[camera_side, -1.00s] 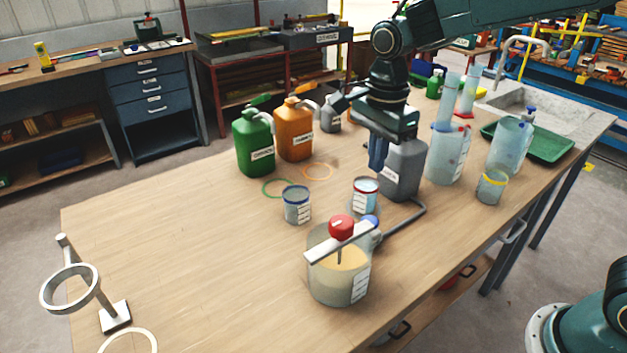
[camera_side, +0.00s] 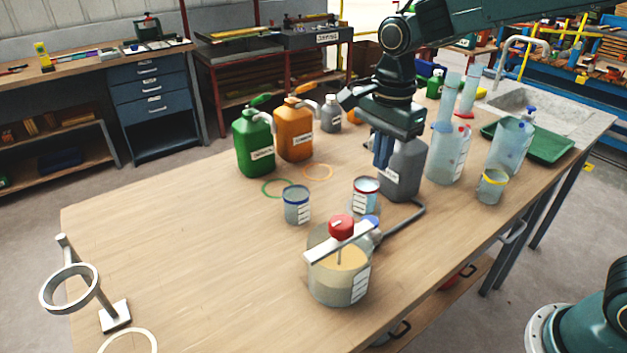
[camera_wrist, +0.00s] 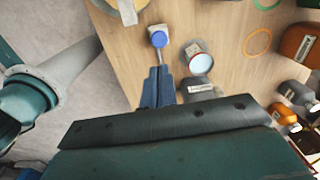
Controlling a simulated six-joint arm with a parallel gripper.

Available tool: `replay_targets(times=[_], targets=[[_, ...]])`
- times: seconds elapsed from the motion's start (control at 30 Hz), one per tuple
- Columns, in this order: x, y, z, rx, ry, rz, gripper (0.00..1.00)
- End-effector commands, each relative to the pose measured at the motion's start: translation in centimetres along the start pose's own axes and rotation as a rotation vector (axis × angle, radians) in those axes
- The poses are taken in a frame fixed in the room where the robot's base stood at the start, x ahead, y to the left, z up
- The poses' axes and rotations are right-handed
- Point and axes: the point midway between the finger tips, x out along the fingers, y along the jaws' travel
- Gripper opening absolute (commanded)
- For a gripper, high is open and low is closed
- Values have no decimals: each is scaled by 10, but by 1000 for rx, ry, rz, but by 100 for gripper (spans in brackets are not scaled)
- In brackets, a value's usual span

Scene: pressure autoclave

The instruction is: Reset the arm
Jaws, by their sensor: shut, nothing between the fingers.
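My gripper (camera_side: 381,166) is shut and empty, pointing down above the wooden table (camera_side: 180,260). In the side view it overlaps the left edge of the grey jug (camera_side: 405,172); I cannot tell how far apart they are. In the wrist view the blue fingers (camera_wrist: 158,70) lie together, with a blue-capped item (camera_wrist: 159,39) just past their tips. The red-rimmed cup (camera_side: 364,197) stands in front of the jug and also shows in the wrist view (camera_wrist: 201,64).
A beaker with a red-knobbed bar across its top (camera_side: 340,277) stands at the front. A blue-rimmed cup (camera_side: 297,207), green jug (camera_side: 253,147) and orange jug (camera_side: 294,135) stand left of my gripper. A ring stand (camera_side: 112,317) is front left.

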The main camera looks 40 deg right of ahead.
Motion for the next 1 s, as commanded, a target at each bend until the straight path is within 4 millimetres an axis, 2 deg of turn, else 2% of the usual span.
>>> replay_targets(times=[0.27, 0.5, 0.7, 1.0], targets=[[-32, 34, -16, -232, 3, -78, 0], [-57, 77, -30, -507, 33, -160, 0], [-70, 114, -41, -735, 80, -223, 0], [-76, 169, -52, -1075, 187, -300, 0]])
